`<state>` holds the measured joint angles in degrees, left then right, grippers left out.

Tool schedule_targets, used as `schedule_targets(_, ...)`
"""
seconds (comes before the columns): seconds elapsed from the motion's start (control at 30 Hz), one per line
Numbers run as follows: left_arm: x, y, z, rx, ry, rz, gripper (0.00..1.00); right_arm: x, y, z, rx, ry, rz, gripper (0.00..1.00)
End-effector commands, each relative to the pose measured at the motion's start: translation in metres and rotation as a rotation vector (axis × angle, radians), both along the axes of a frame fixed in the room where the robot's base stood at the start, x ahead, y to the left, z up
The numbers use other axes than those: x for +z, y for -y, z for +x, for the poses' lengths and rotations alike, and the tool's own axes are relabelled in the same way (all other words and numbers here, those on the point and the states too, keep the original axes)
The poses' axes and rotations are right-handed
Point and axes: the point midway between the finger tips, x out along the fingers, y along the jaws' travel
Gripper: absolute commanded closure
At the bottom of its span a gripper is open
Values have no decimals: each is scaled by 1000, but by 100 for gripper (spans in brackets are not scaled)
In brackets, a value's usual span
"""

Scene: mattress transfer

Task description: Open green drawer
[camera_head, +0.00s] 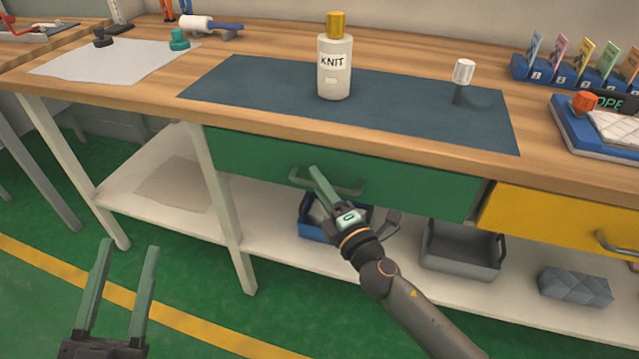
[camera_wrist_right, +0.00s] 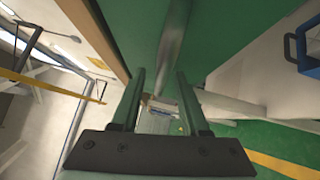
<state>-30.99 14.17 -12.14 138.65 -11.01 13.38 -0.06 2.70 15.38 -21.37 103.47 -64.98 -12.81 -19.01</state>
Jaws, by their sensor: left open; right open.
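The green drawer (camera_head: 420,182) hangs under the tabletop and looks shut. Its grey-green handle (camera_head: 348,188) is a bar on the drawer front. My right gripper (camera_head: 318,182) is at the handle, with one finger seen crossing its left part. In the right wrist view the handle bar (camera_wrist_right: 174,45) runs lengthwise between the tips of my two spread fingers (camera_wrist_right: 160,80), with the drawer front behind it. Whether a finger touches the bar cannot be told. My left gripper (camera_head: 126,262) is open and empty at the lower left, away from the table.
A yellow drawer (camera_head: 560,222) is to the right. On the lower shelf are a blue bin (camera_head: 318,230), a grey bin (camera_head: 460,250) and a grey block (camera_head: 575,287). A bottle (camera_head: 334,70) stands on the dark mat (camera_head: 250,88). Open floor lies in front.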

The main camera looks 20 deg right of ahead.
Motion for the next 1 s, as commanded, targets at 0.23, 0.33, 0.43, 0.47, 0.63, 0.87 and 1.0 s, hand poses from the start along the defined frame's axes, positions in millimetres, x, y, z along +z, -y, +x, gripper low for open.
schedule_targets(0.23, -1, 0, 0, 0, -2, 0, 50, 0, 0, 0, 0, -1, 1, 55)
schedule_targets(0.33, -1, 0, 0, 0, -2, 0, 50, 0, 0, 0, 0, 0, 1, 67)
schedule_targets(0.43, -1, 0, 0, 0, -2, 0, 50, 0, 0, 0, 0, 0, 1, 78)
schedule_targets(0.47, -1, 0, 0, 0, -2, 0, 50, 0, 0, 0, 0, 0, 1, 81)
schedule_targets(0.63, -1, 0, 0, 0, -2, 0, 50, 0, 0, 0, 0, 0, 1, 100)
schedule_targets(0.87, -1, 0, 0, 0, -2, 0, 50, 0, 0, 0, 0, 0, 1, 100)
schedule_targets(1.0, -1, 0, 0, 0, -2, 0, 50, 0, 0, 0, 0, 0, 1, 100)
